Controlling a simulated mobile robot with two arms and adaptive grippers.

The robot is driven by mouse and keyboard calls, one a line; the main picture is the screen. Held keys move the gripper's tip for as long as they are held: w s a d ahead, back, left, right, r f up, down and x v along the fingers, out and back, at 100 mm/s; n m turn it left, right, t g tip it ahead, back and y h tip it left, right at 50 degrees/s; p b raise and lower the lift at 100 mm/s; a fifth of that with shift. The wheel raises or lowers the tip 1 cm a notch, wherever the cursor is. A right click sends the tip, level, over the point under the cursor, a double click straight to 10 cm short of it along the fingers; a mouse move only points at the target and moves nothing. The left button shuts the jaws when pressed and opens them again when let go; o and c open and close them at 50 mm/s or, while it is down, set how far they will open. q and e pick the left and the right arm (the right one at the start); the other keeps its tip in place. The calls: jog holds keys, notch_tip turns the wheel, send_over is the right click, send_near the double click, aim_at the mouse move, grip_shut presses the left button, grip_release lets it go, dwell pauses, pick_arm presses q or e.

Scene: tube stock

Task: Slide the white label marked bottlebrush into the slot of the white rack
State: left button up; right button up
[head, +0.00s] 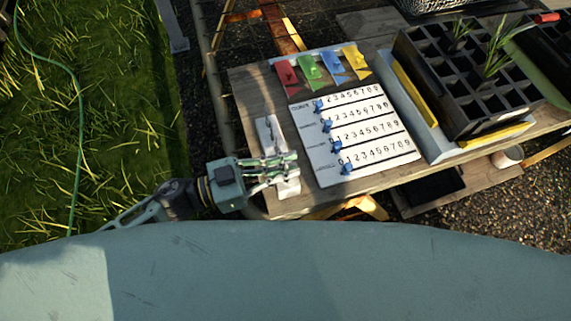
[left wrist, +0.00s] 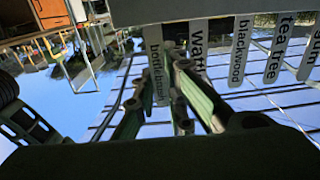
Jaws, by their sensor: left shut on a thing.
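My left gripper (head: 286,163) reaches in from the left over the white rack (head: 268,132), which lies near the table's left edge. In the left wrist view the scene appears upside down. My right gripper is not in view.
Labels for blackwood (left wrist: 238,50) and tea tree (left wrist: 280,48) stand beside it, with others. Right of the rack lies a white number board (head: 355,135) with blue sliders. Coloured tags (head: 310,68) and a black seedling tray (head: 470,80) are farther off. Grass lies left of the table.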

pick_arm(q)
jog(key=shift+f, duration=0.45)
jog(key=shift+f, duration=0.2)
jog(key=o, duration=0.7)
jog(key=shift+o, duration=0.2)
jog(key=v, duration=1.2)
